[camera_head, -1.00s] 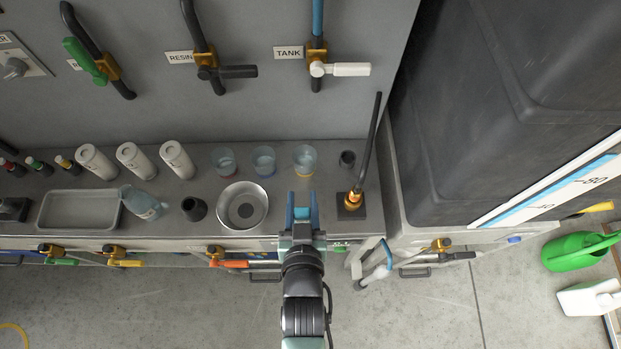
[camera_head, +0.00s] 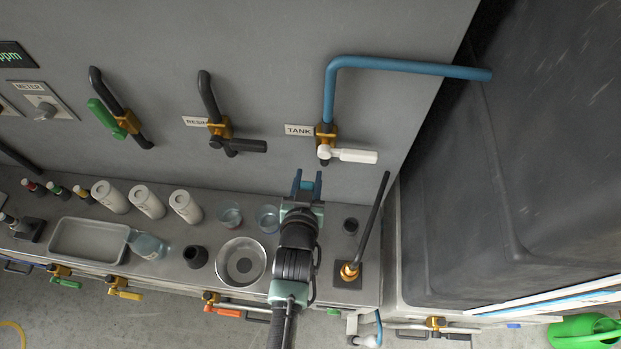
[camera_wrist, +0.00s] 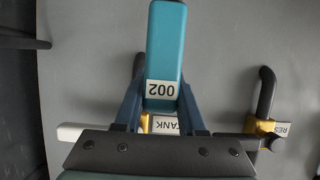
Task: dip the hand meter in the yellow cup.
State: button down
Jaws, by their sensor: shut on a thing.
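My gripper (camera_head: 307,184) is in front of the grey wall, above the back of the bench. In the wrist view its dark blue fingers (camera_wrist: 160,105) are shut on the hand meter (camera_wrist: 165,50), a teal block with a white "002" label. The meter is hard to make out between the fingers in the head view. The yellow cup is hidden behind my arm in the head view. Two clear cups show left of my arm, a red-tinted cup (camera_head: 230,216) and a blue-tinted cup (camera_head: 267,218).
A funnel-like steel bowl (camera_head: 241,280) stands left of my arm. The white tank valve handle (camera_head: 354,156) juts from the wall near my gripper.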

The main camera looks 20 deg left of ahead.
jog(key=shift+f, duration=0.1)
notch_tip(320, 180, down, 11)
jog(key=b, duration=1)
dwell(0.7)
dwell(0.6)
jog(key=shift+r+p, duration=4.35)
jog(key=shift+r, duration=0.65)
